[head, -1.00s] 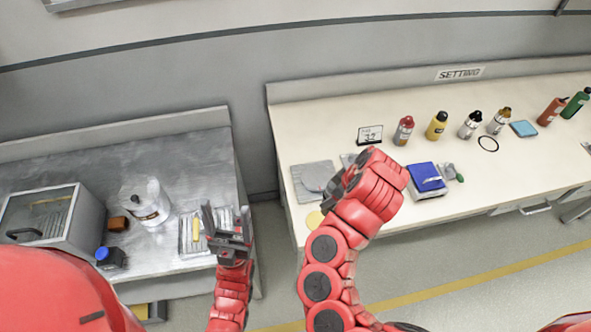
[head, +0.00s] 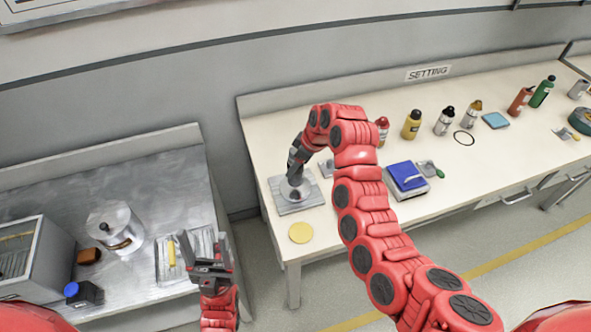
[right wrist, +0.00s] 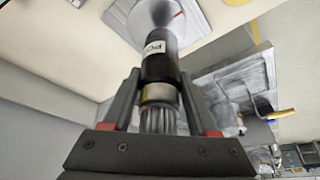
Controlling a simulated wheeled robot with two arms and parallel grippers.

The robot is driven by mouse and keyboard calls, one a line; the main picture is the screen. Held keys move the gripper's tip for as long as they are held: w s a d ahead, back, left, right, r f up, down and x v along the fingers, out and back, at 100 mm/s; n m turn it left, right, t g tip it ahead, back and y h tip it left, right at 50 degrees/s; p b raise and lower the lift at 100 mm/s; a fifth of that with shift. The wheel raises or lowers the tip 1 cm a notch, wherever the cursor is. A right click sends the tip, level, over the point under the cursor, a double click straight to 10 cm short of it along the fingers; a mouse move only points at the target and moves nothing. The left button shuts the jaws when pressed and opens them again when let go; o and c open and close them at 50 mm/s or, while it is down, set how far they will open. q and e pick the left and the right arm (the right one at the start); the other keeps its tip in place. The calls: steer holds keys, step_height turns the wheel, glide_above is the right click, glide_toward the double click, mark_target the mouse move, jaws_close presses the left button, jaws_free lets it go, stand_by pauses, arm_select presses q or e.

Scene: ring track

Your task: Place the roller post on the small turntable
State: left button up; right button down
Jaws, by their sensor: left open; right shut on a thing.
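The small turntable (head: 284,206), a grey square plate with a round disc, lies near the left end of the cream bench. My right gripper (head: 292,172) is over it, pointing down. In the right wrist view the right gripper (right wrist: 160,95) is shut on the roller post (right wrist: 158,65), a dark cylinder with a white label, pale band and ribbed end. The post's far end is over the pale round disc (right wrist: 150,14); I cannot tell whether they touch. In the head view the gripper mostly hides the post. My left gripper (head: 206,252) is open and empty over the metal bench.
A yellow disc (head: 301,232) lies by the cream bench's front edge. A blue-topped box (head: 406,177) and several bottles (head: 412,125) stand to the right. The metal bench holds a white jar (head: 116,230), a ribbed tray (head: 168,268) and a glass-fronted case (head: 32,255).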

steer(key=shift+w, duration=0.6)
step_height(320, 180, down, 3)
steer(key=p, duration=0.2)
steer(key=shift+p, duration=0.3)
steer(key=shift+f, duration=0.35)
steer(key=shift+f, duration=0.1)
steer(key=shift+f+b, duration=0.2)
steer(key=shift+b, duration=0.15)
steer(key=shift+c, duration=0.9)
jaws_free()
steer(key=shift+r, duration=0.15)
